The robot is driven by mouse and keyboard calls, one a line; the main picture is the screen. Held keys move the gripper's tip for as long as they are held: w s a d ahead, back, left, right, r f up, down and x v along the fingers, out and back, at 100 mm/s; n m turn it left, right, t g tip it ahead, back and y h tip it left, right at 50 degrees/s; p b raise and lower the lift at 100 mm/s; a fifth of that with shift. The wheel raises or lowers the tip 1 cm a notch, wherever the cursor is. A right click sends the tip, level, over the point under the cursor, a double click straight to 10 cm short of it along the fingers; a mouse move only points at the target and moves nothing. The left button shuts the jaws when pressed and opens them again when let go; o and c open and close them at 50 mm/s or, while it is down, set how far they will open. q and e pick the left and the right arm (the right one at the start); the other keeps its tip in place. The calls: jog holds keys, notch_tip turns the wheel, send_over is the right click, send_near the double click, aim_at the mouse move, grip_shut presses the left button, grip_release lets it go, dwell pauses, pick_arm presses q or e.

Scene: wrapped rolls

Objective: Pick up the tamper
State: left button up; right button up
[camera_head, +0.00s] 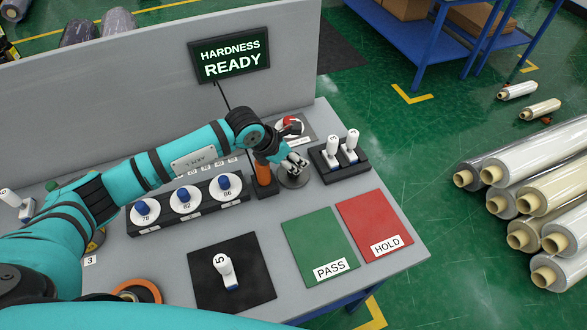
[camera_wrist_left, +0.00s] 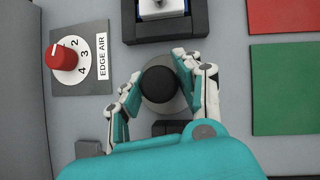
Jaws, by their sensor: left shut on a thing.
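The tamper has a round black knob (camera_wrist_left: 158,84) over a wider grey disc base. In the head view its grey base (camera_head: 294,180) shows below my gripper, at the back right of the grey table. My left gripper (camera_head: 291,164) reaches down over it and is shut on the tamper. In the left wrist view the fingers (camera_wrist_left: 158,76) stand on both sides of the knob. The fingers hide the tamper's upper part in the head view. I cannot tell whether its base touches the table. My right gripper is not in view.
An orange-handled tool (camera_head: 263,178) stands left of the tamper, and a black rack (camera_head: 323,173) with white-topped pieces stands right. A red dial (camera_wrist_left: 61,57) is behind. Green PASS (camera_head: 319,245) and red HOLD (camera_head: 373,222) mats and a black mat (camera_head: 205,288) lie in front.

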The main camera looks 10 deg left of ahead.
pick_arm(q)
grip_shut()
jog(key=shift+w+r, duration=0.1)
jog(key=shift+r, duration=0.05)
